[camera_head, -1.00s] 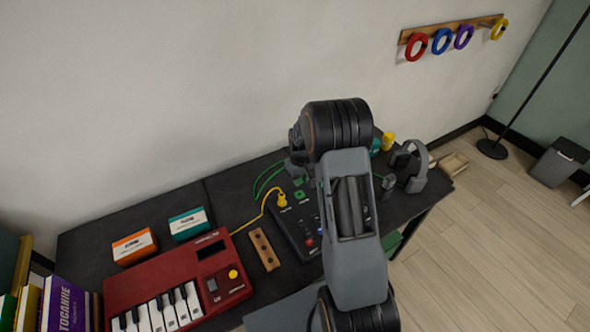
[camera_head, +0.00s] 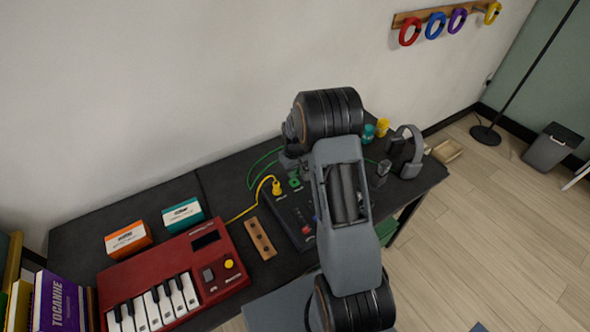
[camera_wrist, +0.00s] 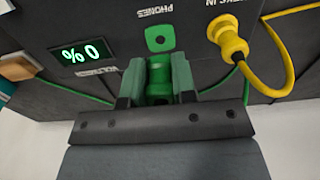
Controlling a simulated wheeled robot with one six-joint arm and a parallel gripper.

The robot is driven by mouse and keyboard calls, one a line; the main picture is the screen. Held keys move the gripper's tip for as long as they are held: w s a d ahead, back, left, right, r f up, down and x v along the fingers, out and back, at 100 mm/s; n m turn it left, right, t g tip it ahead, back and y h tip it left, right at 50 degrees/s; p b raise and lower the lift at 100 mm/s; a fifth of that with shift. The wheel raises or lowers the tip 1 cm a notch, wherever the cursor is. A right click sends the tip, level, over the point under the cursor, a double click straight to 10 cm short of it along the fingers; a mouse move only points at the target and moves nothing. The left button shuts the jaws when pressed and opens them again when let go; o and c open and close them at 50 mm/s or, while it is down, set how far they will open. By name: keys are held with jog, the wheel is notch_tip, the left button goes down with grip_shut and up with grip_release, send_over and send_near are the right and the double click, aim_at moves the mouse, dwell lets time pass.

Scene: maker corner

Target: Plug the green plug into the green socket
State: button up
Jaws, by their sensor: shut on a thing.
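The green socket (camera_wrist: 160,38) is a green square with a dark round hole, marked PHONES, on a dark mixer panel (camera_wrist: 100,25). It also shows in the head view (camera_head: 294,183), left of my arm. My gripper (camera_wrist: 159,82) is shut on the green plug (camera_wrist: 158,78) in the wrist view. The plug stands between the two fingers, just below the socket in the picture, and looks apart from it. The socket's hole is uncovered. In the head view my arm hides the plug and the fingertips.
A yellow plug (camera_wrist: 230,42) sits in the neighbouring socket, its yellow cable (camera_wrist: 285,70) looping beside it. A green cable (camera_head: 262,165) curves behind the mixer. A red keyboard (camera_head: 170,280), wooden block (camera_head: 260,238), and headphones (camera_head: 411,152) lie around on the dark table.

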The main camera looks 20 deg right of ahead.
aim_at(295, 183)
jog(key=shift+f+b, duration=0.75)
jog(key=shift+f, duration=0.85)
jog(key=shift+s+b, duration=0.1)
jog(key=shift+b, duration=0.2)
dwell(1.0)
jog(key=shift+f+b, duration=0.55)
jog(key=shift+f, duration=0.1)
dwell(0.4)
jog(key=o, duration=1)
jog(key=shift+r, duration=0.1)
jog(key=shift+c, duration=0.2)
jog(key=shift+r, duration=0.1)
notch_tip(295, 183, up, 14)
jog(key=shift+f+b, duration=0.2)
jog(key=shift+b, duration=0.1)
